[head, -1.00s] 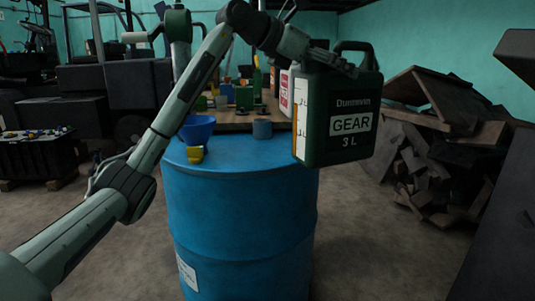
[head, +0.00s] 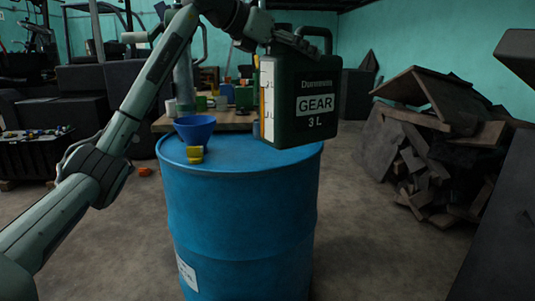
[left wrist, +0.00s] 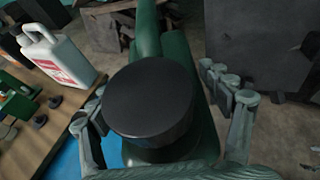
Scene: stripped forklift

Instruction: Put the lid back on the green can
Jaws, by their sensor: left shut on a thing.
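The green can (head: 300,105), labelled GEAR 3 L, is upright at the right of the blue drum, its right side past the drum's edge. In the left wrist view, a round black lid (left wrist: 152,100) sits over the green neck, between my left gripper's fingers (left wrist: 170,105). The fingers' exact contact with lid or neck is hard to tell. My right gripper is not in view.
On the blue drum (head: 240,220) stand a blue funnel (head: 194,128) and a yellow piece (head: 195,155). A cluttered bench (head: 232,120) is behind. A white jug (left wrist: 58,58) stands left of the can in the wrist view. A wood pile (head: 435,150) is right; floor between is clear.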

